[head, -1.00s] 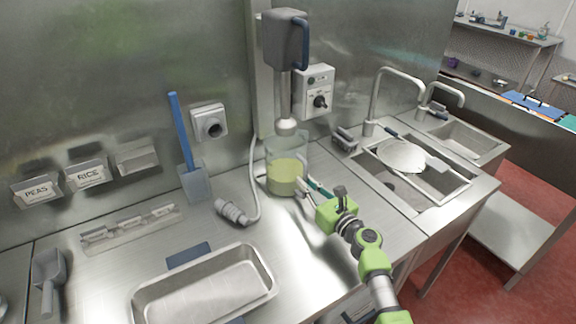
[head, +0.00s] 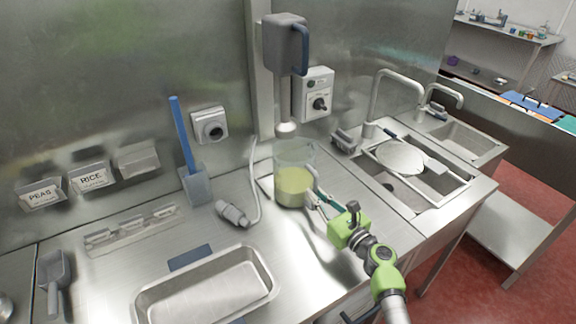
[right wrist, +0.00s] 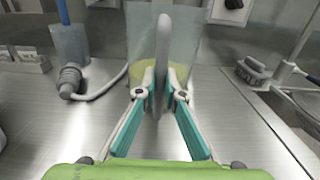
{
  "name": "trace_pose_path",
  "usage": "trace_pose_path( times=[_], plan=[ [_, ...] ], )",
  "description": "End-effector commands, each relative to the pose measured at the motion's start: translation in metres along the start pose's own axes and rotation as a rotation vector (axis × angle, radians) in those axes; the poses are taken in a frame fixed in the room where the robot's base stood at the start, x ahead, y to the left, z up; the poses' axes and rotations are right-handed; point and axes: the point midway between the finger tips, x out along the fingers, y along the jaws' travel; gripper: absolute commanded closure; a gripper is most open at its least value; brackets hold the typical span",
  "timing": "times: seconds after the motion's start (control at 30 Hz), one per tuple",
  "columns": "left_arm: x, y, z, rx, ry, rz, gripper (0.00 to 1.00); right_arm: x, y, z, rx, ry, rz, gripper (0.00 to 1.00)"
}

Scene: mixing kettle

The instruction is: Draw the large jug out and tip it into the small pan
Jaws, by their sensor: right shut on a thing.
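The large jug (head: 295,187) is clear, with yellow-green liquid in its lower part. It stands upright on or just above the steel counter, a little in front of the mixer shaft (head: 287,128). My right gripper (head: 312,197) is shut on the jug's handle; in the right wrist view the fingers (right wrist: 162,92) close on both sides of the grey upright handle (right wrist: 162,60). The small pan (head: 207,291), a shallow rectangular steel tray, lies on the counter at the front left, empty as far as I see. My left gripper is out of view.
A grey plug (head: 233,214) with its cable lies between jug and pan. The mixer head (head: 284,42) hangs above and behind the jug. A blue-handled scraper (head: 188,160) leans at the wall. A sink (head: 415,185) with a strainer is at the right.

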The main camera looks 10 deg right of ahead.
Motion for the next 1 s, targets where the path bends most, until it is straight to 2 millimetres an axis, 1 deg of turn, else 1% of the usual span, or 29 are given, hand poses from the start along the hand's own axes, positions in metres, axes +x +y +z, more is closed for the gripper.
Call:
trace_pose_path(
  times=[0.03,0.5,0.6,0.73,1.0],
  plan=[
    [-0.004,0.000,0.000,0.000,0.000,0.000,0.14,-0.006,0.000,0.006,-0.001,-0.007,0.000,1.00],
    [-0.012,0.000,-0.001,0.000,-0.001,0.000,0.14,-0.062,0.000,0.005,0.000,-0.008,0.000,1.00],
    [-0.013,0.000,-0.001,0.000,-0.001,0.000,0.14,-0.071,0.000,0.005,-0.001,-0.008,0.000,1.00],
    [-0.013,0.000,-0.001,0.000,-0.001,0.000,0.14,-0.077,0.000,0.005,-0.001,-0.009,0.000,1.00],
    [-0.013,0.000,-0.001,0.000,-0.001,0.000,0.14,-0.078,-0.001,0.005,-0.001,-0.010,0.000,1.00]
  ],
)
